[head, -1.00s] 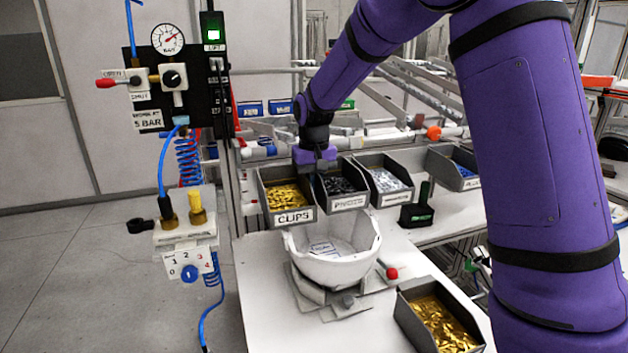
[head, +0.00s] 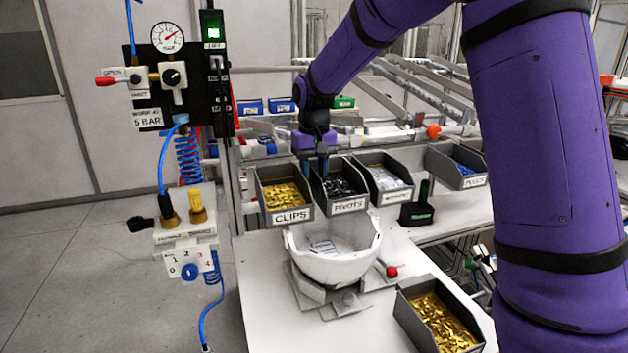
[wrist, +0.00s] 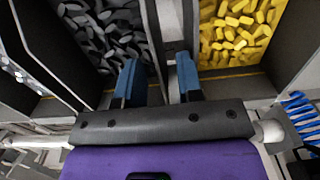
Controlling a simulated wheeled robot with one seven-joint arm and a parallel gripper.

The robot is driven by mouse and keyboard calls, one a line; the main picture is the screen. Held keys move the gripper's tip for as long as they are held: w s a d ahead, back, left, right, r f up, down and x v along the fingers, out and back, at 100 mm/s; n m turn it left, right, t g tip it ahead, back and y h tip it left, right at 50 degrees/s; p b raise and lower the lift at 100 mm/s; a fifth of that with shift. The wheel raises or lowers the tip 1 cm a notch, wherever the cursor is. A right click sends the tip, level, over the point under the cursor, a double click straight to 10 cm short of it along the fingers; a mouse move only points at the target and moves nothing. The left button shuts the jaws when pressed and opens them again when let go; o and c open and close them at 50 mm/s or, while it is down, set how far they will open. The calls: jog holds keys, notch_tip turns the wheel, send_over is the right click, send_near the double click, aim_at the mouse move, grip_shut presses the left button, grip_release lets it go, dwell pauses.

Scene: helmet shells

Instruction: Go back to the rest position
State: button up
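My gripper (head: 322,168) is above the boundary between the clips bin and the pivots bin in the head view. In the wrist view my gripper (wrist: 158,78) has its two blue fingers apart, with nothing held between them. The divider between the two bins shows behind the gap. My purple arm reaches out from the right and bends down to the bins.
The clips bin (head: 290,215) holds yellow pieces; the pivots bin (head: 350,205) holds dark ones. A white helmet shell (head: 335,265) sits on a fixture in front. Another bin of brass-coloured pieces (head: 410,318) stands front right. A valve panel (head: 150,105) is at left.

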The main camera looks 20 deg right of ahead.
notch_tip(320, 180, up, 8)
jog(key=shift+f, duration=0.15)
jog(key=s+d+r+t, duration=0.1)
jog(key=s+d+r, duration=0.15)
jog(key=s, duration=0.65)
jog(key=s+d+r+t, duration=0.2)
jog(key=s+r, duration=0.2)
jog(key=s, duration=0.5)
jog(key=s+d+f+t, duration=0.1)
jog(key=s+f, duration=0.1)
jog(key=s, duration=0.6)
jog(key=s+d+f+t, duration=0.1)
jog(key=s+f, duration=0.1)
jog(key=s, duration=0.7)
jog(key=shift+d, duration=0.2)
